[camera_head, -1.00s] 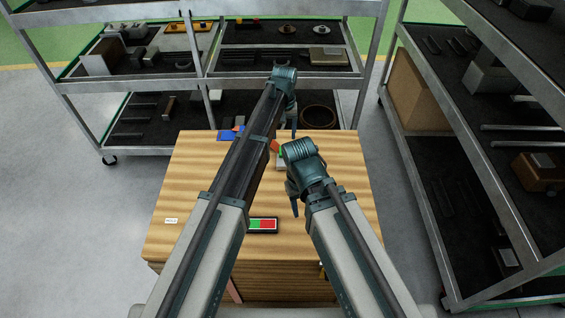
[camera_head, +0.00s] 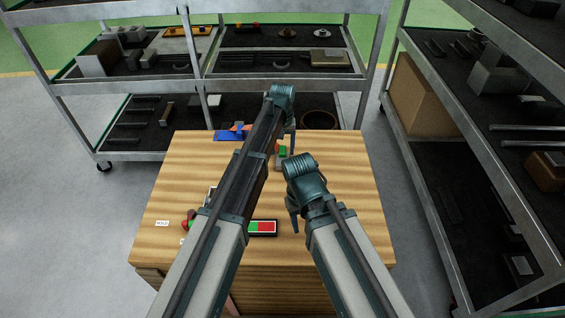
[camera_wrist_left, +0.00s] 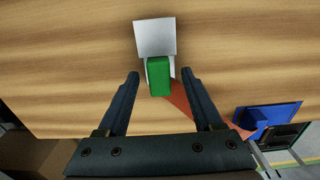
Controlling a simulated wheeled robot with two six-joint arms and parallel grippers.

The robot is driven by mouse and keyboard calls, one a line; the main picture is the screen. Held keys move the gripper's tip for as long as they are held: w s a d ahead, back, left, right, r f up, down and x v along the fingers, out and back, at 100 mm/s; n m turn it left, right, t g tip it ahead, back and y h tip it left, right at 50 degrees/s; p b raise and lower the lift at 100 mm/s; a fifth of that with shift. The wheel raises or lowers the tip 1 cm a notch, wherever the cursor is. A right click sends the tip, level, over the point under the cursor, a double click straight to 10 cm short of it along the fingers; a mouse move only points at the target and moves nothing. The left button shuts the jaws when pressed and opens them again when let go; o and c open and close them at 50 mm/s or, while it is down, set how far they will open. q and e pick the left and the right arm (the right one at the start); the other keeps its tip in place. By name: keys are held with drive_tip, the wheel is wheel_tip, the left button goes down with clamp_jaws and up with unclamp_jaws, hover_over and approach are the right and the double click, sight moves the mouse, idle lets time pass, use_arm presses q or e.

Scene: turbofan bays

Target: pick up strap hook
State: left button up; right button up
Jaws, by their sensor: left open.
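A green block (camera_wrist_left: 159,77) lies by a pale grey plate (camera_wrist_left: 155,38) on the wooden worktop, with an orange-red strip (camera_wrist_left: 190,105) running beside it. These may be the strap hook's parts; I cannot tell for sure. In the head view the green piece (camera_head: 282,151) shows partly behind my left arm. My left gripper (camera_wrist_left: 160,75) is open, its fingers on either side of the green block and not visibly touching it. In the head view the left gripper (camera_head: 291,146) is at the far part of the worktop. My right gripper (camera_head: 295,218) hangs nearer; its jaws are unclear.
A blue tray (camera_head: 227,135) sits at the worktop's far edge. A red and green panel (camera_head: 262,227) and a white label (camera_head: 162,223) lie nearer on the wooden worktop (camera_head: 345,215). Loaded shelves (camera_head: 285,85) stand behind and a rack (camera_head: 500,190) on the right.

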sight(283, 149)
use_arm(q)
drive_tip(key=shift+f, duration=0.4)
use_arm(e)
drive_tip(key=shift+f, duration=0.45)
use_arm(q)
drive_tip(key=shift+r, duration=0.1)
use_arm(e)
drive_tip(key=shift+r, duration=0.1)
use_arm(q)
clamp_jaws()
drive_tip(key=shift+r, duration=0.1)
use_arm(e)
drive_tip(key=shift+r, duration=0.15)
